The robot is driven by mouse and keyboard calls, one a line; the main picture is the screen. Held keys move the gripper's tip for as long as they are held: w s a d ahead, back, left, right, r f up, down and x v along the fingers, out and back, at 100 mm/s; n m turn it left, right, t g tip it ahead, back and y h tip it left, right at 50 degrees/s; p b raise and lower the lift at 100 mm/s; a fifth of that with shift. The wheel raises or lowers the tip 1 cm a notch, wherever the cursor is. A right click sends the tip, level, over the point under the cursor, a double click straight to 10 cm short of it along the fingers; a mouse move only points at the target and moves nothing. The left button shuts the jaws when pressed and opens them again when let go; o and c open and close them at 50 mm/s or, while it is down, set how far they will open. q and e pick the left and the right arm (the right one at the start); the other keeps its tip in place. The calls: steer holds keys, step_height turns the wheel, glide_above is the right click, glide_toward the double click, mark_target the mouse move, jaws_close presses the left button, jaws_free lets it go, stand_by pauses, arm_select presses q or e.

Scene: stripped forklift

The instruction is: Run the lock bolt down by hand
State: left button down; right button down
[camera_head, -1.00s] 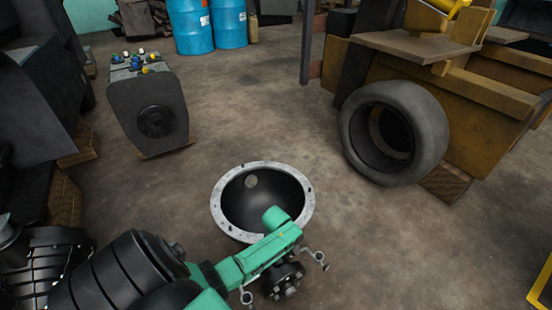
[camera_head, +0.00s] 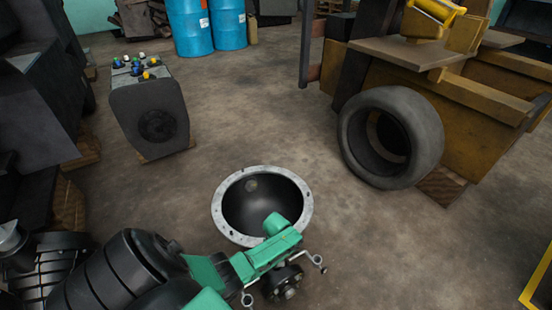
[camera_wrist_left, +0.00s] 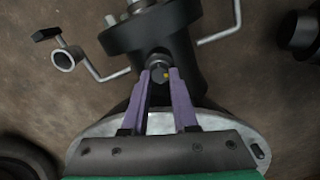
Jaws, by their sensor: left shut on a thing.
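In the head view the green body of my left gripper (camera_head: 265,258) hides the bolt and fingers. The hub's black flange with silver studs (camera_head: 286,282) shows just below the green body. Thin bent metal rods stick out on both sides of the hub. My right gripper is not in view.
A bowl-shaped housing with a grey holed rim (camera_head: 228,228) lies just beyond the gripper. A tyre (camera_head: 425,130) leans by the yellow forklift body (camera_head: 480,145) at right. A dark unit with coloured knobs (camera_head: 150,110) stands at left. The middle floor is clear.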

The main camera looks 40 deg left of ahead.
arm_select(q)
steer(key=m+p, duration=0.1)
steer(key=m, duration=0.3)
steer(key=shift+m, duration=0.3)
steer(key=m, duration=0.2)
steer(key=shift+w+d+m, duration=0.1)
steer(key=shift+w+m, duration=0.05)
steer(key=shift+m, duration=0.25)
steer(key=m, duration=0.2)
steer(key=shift+m, duration=0.4)
steer(key=m, duration=0.5)
steer(key=shift+d+p, duration=0.15)
steer(key=shift+p, duration=0.2)
steer(key=m, duration=0.4)
steer(key=shift+m, duration=0.3)
steer(key=shift+d+m, duration=0.1)
steer(key=shift+m, duration=0.8)
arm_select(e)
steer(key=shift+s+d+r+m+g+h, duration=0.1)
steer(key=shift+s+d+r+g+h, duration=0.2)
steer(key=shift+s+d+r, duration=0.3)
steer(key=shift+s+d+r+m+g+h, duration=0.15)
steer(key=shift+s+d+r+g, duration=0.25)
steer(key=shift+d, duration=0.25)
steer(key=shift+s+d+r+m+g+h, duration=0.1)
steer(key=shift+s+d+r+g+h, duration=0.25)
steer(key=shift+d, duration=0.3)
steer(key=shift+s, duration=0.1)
